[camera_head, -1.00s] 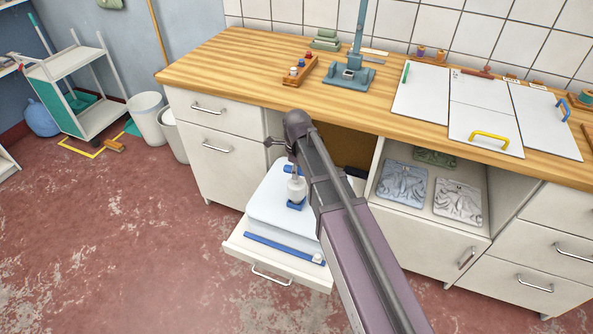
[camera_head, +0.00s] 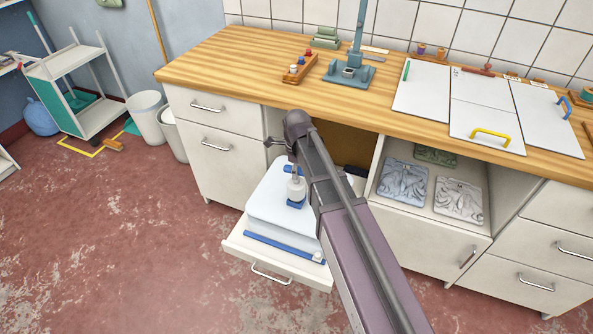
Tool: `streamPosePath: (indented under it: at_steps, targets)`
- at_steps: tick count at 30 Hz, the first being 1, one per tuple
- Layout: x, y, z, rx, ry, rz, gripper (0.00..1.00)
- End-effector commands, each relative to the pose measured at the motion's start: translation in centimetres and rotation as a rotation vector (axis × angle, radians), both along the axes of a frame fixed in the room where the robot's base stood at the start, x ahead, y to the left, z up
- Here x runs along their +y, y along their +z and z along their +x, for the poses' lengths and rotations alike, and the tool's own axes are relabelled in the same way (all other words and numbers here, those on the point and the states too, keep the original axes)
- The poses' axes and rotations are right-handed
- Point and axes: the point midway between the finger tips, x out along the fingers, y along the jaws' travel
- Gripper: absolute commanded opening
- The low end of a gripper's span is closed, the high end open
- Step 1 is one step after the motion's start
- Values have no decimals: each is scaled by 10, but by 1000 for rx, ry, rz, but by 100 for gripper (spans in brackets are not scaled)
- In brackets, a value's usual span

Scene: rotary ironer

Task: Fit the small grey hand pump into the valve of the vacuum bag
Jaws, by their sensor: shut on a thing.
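The vacuum bag (camera_head: 268,212) is a pale, puffy block with blue bands, lying in a pulled-out drawer. The small grey hand pump (camera_head: 296,188) stands roughly upright over the bag's top, with a blue part just below it. My gripper (camera_head: 292,168) is at the pump's upper end and is shut on it. The arm hides most of the fingers and the bag's right side. A small pale round piece, possibly the valve, shows near the front blue band. I cannot tell whether the pump touches the bag.
The open drawer (camera_head: 240,249) juts out below the wooden worktop (camera_head: 225,65). White bins (camera_head: 147,115) and a trolley (camera_head: 70,62) stand at the left. The red floor before the drawer is clear.

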Motion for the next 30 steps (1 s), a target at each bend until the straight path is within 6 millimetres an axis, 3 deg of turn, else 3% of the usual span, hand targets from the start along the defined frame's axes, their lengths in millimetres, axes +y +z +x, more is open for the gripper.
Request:
streamPosePath:
  at_steps: [25, 26, 29, 30]
  targets:
    - [0, -6, 0, 0, 0, 0, 0]
    - [0, -6, 0, 0, 0, 0, 46]
    - [0, -6, 0, 0, 0, 0, 76]
    - [0, -6, 0, 0, 0, 0, 77]
